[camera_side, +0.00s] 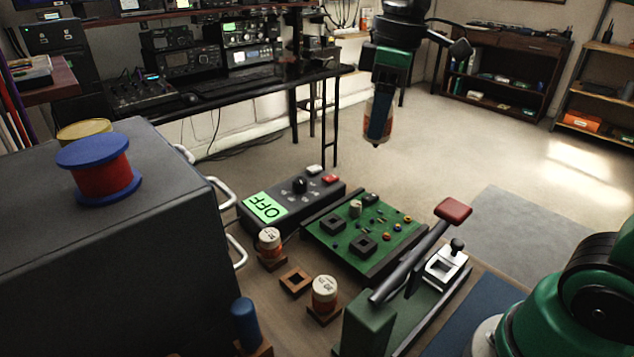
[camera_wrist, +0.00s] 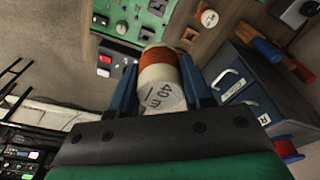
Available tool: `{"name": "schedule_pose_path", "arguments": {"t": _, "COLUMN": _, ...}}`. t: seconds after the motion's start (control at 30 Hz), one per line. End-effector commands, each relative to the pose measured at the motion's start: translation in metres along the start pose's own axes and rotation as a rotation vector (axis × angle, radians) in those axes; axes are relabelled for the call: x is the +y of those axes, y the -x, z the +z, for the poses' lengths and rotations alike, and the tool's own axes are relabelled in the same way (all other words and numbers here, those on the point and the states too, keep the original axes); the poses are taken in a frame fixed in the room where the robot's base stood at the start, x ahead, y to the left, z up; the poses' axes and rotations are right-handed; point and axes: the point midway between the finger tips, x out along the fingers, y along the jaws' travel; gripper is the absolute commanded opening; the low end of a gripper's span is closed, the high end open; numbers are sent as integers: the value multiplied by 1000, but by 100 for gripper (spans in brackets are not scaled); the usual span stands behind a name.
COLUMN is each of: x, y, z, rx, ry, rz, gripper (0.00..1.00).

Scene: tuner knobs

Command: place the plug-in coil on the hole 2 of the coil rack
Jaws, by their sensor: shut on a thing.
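The plug-in coil (camera_wrist: 160,70) has an orange winding, a cream body and a white end marked "40 m". My gripper (camera_wrist: 166,92) is shut on it. In the side view my gripper (camera_side: 378,120) hangs in the air behind and above the green board, and the coil is partly hidden by a finger. The coil rack shows as a row of square wooden sockets. An empty socket (camera_side: 296,281) lies between a socket with a coil (camera_side: 269,240) and one with a coil marked "20 m" (camera_side: 324,290). I cannot read hole numbers.
A green circuit board (camera_side: 345,245) and a grey box reading "OFF" (camera_side: 290,200) stand behind the rack. A lever press (camera_side: 420,260) stands to its right. A large dark cabinet (camera_side: 110,240) bears a red-and-blue spool (camera_side: 100,168). A blue handle (camera_side: 245,325) stands at the front.

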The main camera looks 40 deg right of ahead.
Motion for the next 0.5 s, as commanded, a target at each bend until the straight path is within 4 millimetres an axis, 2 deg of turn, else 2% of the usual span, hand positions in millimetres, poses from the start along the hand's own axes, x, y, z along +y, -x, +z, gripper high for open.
{"name": "schedule_pose_path", "arguments": {"t": 0.17, "x": -6, "y": 9, "z": -13, "rx": -1, "ry": 6, "rz": 0, "gripper": 0}}
{"name": "schedule_pose_path", "arguments": {"t": 0.4, "x": -46, "y": -8, "z": -70, "rx": -2, "ry": 11, "rz": -1, "gripper": 0}}
{"name": "schedule_pose_path", "arguments": {"t": 0.5, "x": -61, "y": -15, "z": -85, "rx": -1, "ry": 8, "rz": 0, "gripper": 0}}
